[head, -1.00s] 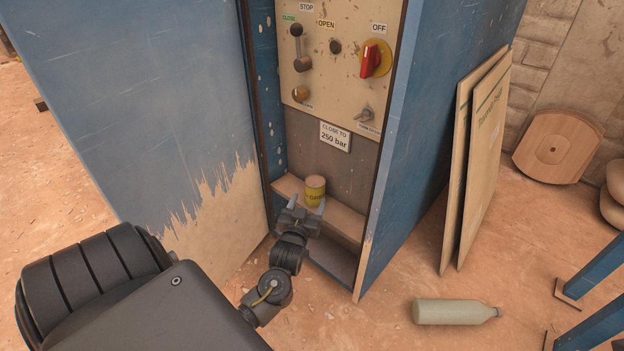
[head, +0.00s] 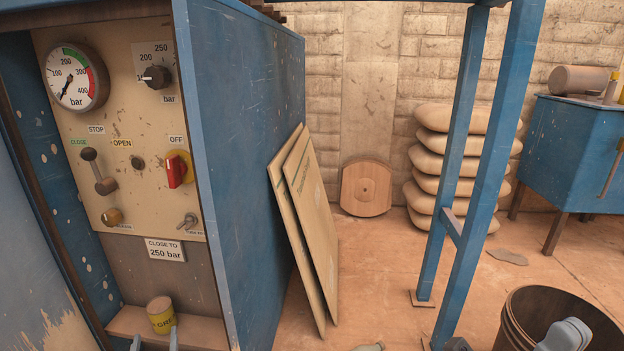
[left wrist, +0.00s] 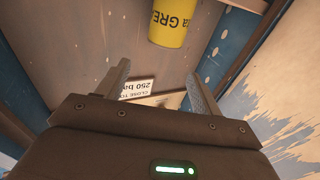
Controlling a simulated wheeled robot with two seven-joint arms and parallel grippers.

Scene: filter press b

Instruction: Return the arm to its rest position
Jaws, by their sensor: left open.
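My left gripper (head: 155,341) shows only its fingertips at the bottom edge of the head view, low in the open blue cabinet (head: 250,140). In the left wrist view its two fingers (left wrist: 160,82) are spread apart with nothing between them. A yellow can (head: 161,315) with a brown top stands on the cabinet's low shelf (head: 125,321), just beyond the fingertips. The can (left wrist: 172,24) also shows beyond the fingers in the left wrist view, clear of them. The rest of my left arm is out of the head view. My right gripper cannot be made out.
The control panel (head: 120,180) has a gauge, levers and a red switch (head: 178,170). Two boards (head: 312,225) lean on the cabinet's side. Blue legs (head: 475,170), stacked sacks (head: 462,165) and a bucket (head: 530,310) stand to the right.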

